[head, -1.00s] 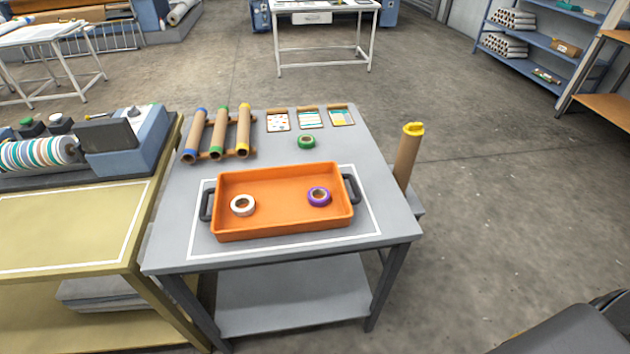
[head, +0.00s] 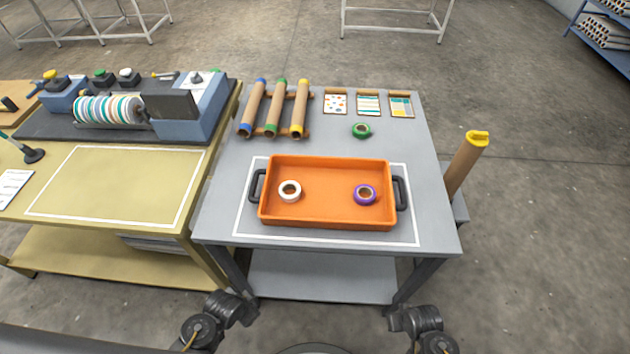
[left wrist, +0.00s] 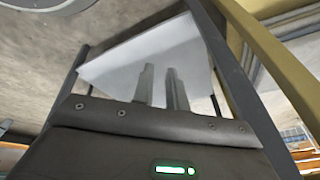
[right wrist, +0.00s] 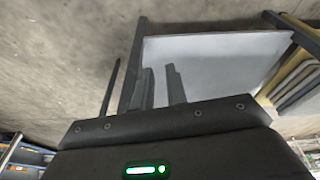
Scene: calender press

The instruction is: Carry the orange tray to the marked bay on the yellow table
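The orange tray (head: 325,215) lies flat on the grey table (head: 225,215), inside a white outline. It has a black handle at each end and holds a white tape roll (head: 290,191) and a purple tape roll (head: 365,194). The marked bay (head: 118,185) is an empty white-outlined rectangle on the yellow table (head: 185,218), left of the grey table. My left gripper (left wrist: 161,70) and right gripper (right wrist: 159,70) show in their wrist views, fingers apart with nothing between them. The grey table's lower shelf appears beyond both. Neither gripper touches the tray.
Cardboard tubes on a rack (head: 272,108), sample cards (head: 368,104) and a green tape roll (head: 361,130) stand behind the tray. A blue press (head: 185,115) sits behind the bay. A tall tube (head: 466,163) stands right of the grey table. A narrow gap separates the tables.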

